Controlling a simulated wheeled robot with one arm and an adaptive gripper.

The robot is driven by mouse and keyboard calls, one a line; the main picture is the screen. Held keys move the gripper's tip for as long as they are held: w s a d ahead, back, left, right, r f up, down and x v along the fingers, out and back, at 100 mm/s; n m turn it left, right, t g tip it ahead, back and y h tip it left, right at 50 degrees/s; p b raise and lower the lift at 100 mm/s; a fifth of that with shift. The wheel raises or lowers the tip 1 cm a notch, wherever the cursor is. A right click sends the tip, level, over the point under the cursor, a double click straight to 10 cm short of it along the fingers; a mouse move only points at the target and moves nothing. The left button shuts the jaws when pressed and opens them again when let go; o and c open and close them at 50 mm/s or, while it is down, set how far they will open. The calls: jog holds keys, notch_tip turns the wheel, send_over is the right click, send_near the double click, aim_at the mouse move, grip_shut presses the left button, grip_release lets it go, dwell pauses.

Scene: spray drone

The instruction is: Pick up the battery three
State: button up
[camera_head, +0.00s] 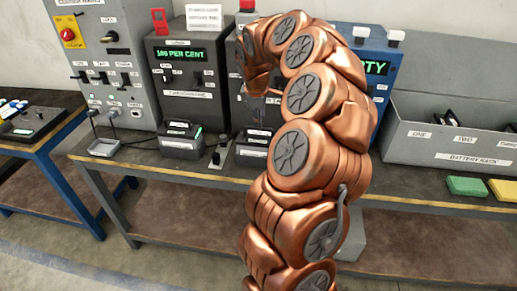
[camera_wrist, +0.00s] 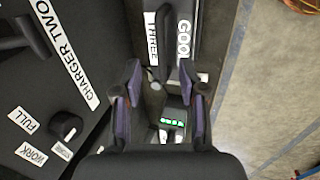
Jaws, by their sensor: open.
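Battery three (camera_wrist: 152,40), a dark block with a white THREE label and a GOOD label beside it, shows at the top middle of the wrist view. Small green lights and pale contacts show lower down, between the finger bases. My gripper (camera_wrist: 160,78) is open, its two purple-dark fingers spread on either side, with nothing clearly held. I cannot tell how far the fingers are above the battery. In the head view a dark battery block (camera_head: 254,148) sits on the bench left of my copper arm, its label too small to read.
Charger two (camera_wrist: 50,75) stands close on the left in the wrist view. In the head view, another charger (camera_head: 186,85) reads 100 per cent, with a battery (camera_head: 181,140) before it. The battery rack (camera_head: 450,140) and green (camera_head: 467,186) and yellow (camera_head: 503,189) blocks are right.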

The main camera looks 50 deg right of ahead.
aim_at(259, 144)
jog(key=shift+w+a+p+x, duration=0.1)
jog(key=shift+p+x, duration=0.45)
jog(key=shift+x, duration=1.1)
jog(key=shift+w+a+p+x, duration=0.15)
jog(key=shift+p+x, duration=0.4)
jog(key=shift+x, duration=1.15)
grip_shut()
